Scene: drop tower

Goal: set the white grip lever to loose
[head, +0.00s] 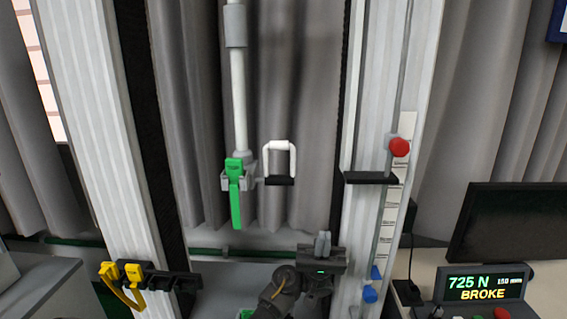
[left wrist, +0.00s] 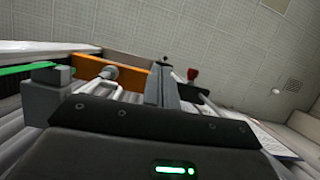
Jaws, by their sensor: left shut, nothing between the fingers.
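The white grip lever (head: 279,145) is a U-shaped loop standing upright above a small dark block, in the middle of the head view. It sits right of the grey clamp at the foot of the vertical white rod (head: 238,100). A green lever (head: 235,195) hangs down on the left of that clamp. My left gripper (head: 322,245) is below and right of the white lever, apart from it, fingers shut and empty. Its fingers also show in the left wrist view (left wrist: 162,88). My right gripper is not in view.
Pale columns (head: 95,130) flank the rod. The right one carries a dark shelf (head: 370,178), a red knob (head: 399,147) and blue clips (head: 370,294). Yellow clips (head: 133,272) sit on a bracket low at left. A display (head: 483,285) reads 725 N, BROKE.

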